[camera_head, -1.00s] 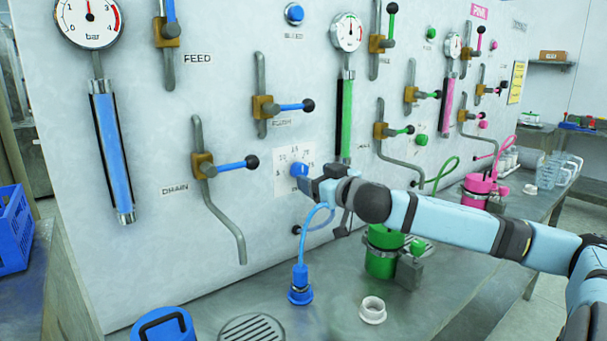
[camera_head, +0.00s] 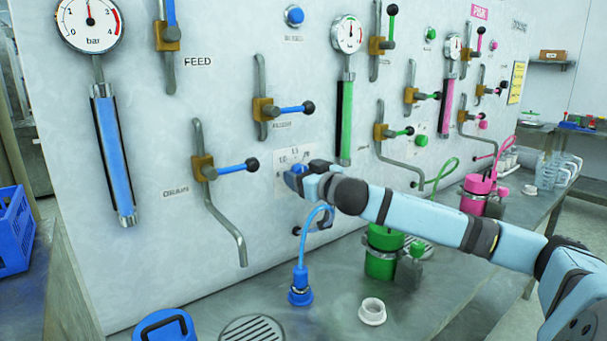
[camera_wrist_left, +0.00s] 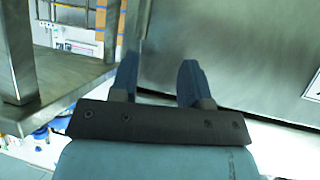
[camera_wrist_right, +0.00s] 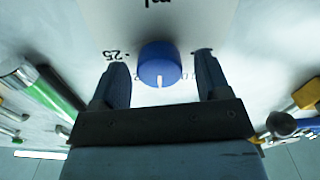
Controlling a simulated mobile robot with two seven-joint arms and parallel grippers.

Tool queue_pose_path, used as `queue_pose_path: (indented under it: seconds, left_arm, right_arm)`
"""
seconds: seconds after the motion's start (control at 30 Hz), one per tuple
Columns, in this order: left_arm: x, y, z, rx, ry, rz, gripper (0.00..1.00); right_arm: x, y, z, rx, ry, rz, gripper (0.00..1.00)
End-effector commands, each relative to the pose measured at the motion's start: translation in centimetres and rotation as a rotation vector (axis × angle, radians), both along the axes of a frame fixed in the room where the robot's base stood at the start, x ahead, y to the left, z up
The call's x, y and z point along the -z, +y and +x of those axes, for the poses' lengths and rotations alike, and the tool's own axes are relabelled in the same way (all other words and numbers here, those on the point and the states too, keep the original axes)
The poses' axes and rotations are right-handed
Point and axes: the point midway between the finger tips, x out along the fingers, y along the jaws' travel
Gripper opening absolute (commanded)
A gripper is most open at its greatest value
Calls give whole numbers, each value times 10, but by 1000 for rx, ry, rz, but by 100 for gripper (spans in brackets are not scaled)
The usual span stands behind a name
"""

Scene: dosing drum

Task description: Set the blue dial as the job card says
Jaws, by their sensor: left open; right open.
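The blue dial (camera_wrist_right: 159,63) sits on a white scale plate (camera_wrist_right: 132,18) on the panel. In the right wrist view its white pointer mark faces the bottom of the picture, and a "25" shows at its left. My right gripper (camera_wrist_right: 161,68) is open, a finger on each side of the dial, with visible gaps. In the head view my right gripper (camera_head: 303,178) partly hides the dial (camera_head: 293,176) and the plate. My left gripper (camera_wrist_left: 158,75) is open and empty, facing a steel surface. I cannot identify the job card.
A blue-handled valve labelled DRAIN (camera_head: 204,168) is left of the dial. A blue hose with a blue fitting (camera_head: 300,287) hangs below. A green canister (camera_head: 382,262) and white cup (camera_head: 373,310) stand on the steel bench. A yellow sheet (camera_head: 516,82) hangs far right.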

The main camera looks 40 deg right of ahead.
Motion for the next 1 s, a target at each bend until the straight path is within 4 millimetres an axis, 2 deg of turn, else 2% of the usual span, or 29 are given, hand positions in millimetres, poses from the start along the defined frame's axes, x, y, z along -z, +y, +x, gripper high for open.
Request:
queue_pose_path:
  seconds: [0.07, 0.2, 0.27, 0.3, 0.67, 1.0]
  left_arm:
    - [-1, 0, 0, 0, -1, 0, 43]
    - [-1, 0, 0, 0, -2, -1, 43]
    - [-1, 0, 0, 0, -2, -1, 43]
    - [-1, 0, 0, 0, -2, -1, 43]
    - [-6, 0, 0, 0, -1, 1, 43]
    - [-11, 3, -1, -3, 14, 22, 43]
  right_arm:
    - [0, 0, 0, 0, 0, 0, 70]
    - [0, 0, 0, 0, 0, 0, 37]
    - [0, 0, 0, 0, 0, 0, 24]
    - [0, 0, 0, 0, 0, 0, 20]
    - [-1, 0, 0, 0, 8, -54, 20]
    - [-3, 0, 0, 1, 35, -295, 20]
